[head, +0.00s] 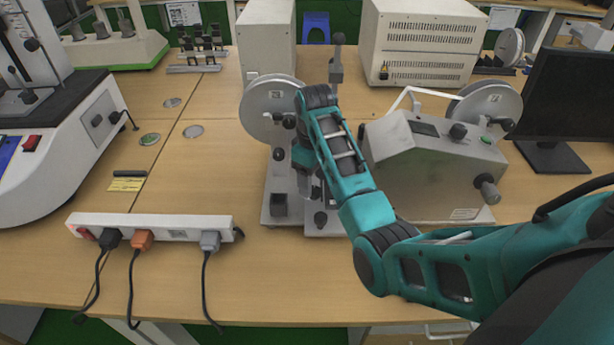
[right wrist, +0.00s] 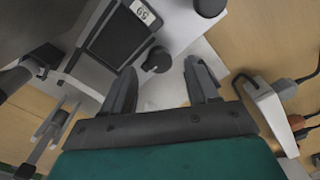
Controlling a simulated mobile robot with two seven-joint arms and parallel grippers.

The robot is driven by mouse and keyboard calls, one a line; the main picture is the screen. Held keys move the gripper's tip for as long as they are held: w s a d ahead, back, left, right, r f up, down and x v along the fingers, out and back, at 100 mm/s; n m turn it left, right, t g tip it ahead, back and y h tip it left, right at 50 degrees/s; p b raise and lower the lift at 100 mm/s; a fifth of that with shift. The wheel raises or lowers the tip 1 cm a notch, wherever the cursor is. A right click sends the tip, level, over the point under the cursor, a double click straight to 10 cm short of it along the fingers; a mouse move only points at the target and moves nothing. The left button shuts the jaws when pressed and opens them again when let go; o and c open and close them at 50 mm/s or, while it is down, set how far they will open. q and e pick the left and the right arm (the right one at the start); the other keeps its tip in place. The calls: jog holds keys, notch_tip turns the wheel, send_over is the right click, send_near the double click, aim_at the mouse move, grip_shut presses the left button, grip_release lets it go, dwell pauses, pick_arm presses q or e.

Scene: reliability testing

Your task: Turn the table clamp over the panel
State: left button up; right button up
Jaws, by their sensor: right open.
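The metal tester at the centre of the head view stands on a grey base (head: 272,216) and carries a round disc (head: 265,108). My right forearm hides much of it. My right gripper (head: 311,188) points down over its base, partly hidden behind the forearm. In the right wrist view, my open right gripper (right wrist: 163,84) has a black knob (right wrist: 155,60) between its fingertips, with gaps at both sides. This knob may be the table clamp. It sits beside a dark rectangular panel (right wrist: 120,36) with a small number label. My left gripper is out of view.
A white power strip (head: 172,225) with several plugs lies front left. A grey tester (head: 430,170) with a disc stands close on the right. A monitor (head: 570,100) is far right. A white machine (head: 60,165) is at left. Bare table lies in front.

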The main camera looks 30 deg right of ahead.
jog(key=shift+f, duration=1.05)
jog(key=c, duration=1)
